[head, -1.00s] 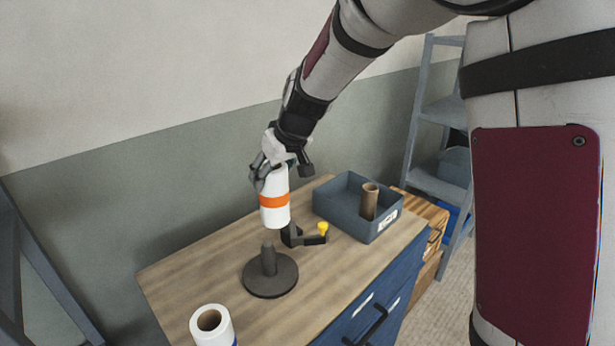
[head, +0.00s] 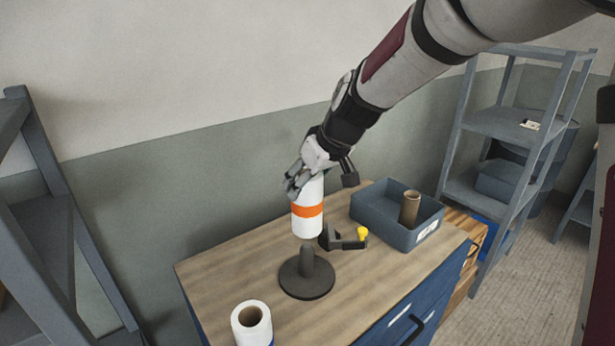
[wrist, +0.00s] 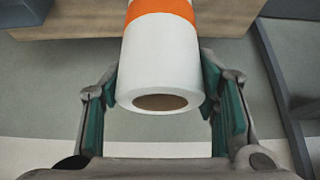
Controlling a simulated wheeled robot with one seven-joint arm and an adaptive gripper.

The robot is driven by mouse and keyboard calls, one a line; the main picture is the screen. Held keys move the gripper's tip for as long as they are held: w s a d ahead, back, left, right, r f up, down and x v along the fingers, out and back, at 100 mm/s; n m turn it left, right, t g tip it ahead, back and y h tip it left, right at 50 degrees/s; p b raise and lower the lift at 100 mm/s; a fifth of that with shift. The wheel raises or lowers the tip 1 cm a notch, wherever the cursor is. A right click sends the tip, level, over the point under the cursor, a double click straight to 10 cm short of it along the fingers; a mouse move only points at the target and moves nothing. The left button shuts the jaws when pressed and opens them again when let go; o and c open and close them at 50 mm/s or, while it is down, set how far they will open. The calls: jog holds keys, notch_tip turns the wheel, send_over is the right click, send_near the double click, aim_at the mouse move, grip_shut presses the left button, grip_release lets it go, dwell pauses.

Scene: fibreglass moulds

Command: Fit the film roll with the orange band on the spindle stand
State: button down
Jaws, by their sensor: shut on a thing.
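The white film roll with the orange band (head: 307,222) hangs upright in my gripper (head: 304,182), which is shut on its upper end. In the wrist view the roll (wrist: 162,65) sits between the green-padded fingers of my gripper (wrist: 161,105), its hollow end facing the camera. The dark spindle stand (head: 307,283) has a round base and a short post, and stands on the wooden top. In the head view the roll's lower end appears just above the post, apart from it; exact alignment in depth is hard to tell.
A second white roll (head: 251,320) with a blue band stands at the front. Behind the stand is a dark bracket with a yellow knob (head: 362,233). A grey-blue bin (head: 385,222) holding a brown tube (head: 410,208) is at the right. The wooden top (head: 225,272) is clear at left.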

jog(key=b, duration=0.5)
send_over(307, 244)
jog(key=shift+f, duration=3.5)
jog(key=shift+f+b, duration=0.8)
jog(key=shift+f, duration=0.15)
jog(key=shift+f+b, duration=2.9)
jog(key=shift+b, duration=0.1)
jog(key=c, duration=0.5)
grip_release()
jog(key=v, duration=1.2)
